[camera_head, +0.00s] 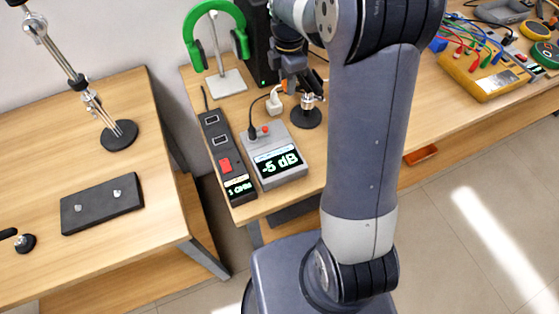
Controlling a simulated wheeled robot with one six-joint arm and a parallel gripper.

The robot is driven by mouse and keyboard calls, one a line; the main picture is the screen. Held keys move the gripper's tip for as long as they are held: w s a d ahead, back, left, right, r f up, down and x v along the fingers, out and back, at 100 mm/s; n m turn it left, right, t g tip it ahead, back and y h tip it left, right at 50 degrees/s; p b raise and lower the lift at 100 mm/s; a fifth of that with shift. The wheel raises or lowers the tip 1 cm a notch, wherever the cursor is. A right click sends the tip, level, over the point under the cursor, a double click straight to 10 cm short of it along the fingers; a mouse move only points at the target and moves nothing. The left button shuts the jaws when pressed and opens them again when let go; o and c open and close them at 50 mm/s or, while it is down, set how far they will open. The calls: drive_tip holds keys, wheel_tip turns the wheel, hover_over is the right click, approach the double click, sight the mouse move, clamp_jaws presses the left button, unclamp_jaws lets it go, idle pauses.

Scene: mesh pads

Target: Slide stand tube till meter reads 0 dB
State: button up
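The grey meter box (274,156) stands on the right-hand table, and its display reads -5 dB. Behind it is a small stand with a round black base (306,117) and a short metal tube (308,101). My gripper (297,88) points down right at the top of this stand. The fingers are small and dark there, and I cannot tell whether they touch the tube or are closed on it. My arm hides part of the table to the right of the stand.
A black device with a red switch and lit display (228,155) lies left of the meter. A headphone stand (226,80) with green headphones and a white plug (274,104) are close by. A jointed metal stand (119,135) and black plate (102,204) are on the left table (60,110).

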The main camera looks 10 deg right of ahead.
drive_tip(key=c, duration=0.4)
drive_tip(key=shift+c, duration=0.4)
drive_tip(key=shift+r, duration=0.15)
drive_tip(key=shift+r+p, duration=1.3)
drive_tip(key=shift+r, duration=0.05)
drive_tip(key=o, duration=1.1)
wheel_tip(320, 180, up, 11)
drive_tip(key=shift+f, duration=0.15)
drive_tip(key=shift+f, duration=0.1)
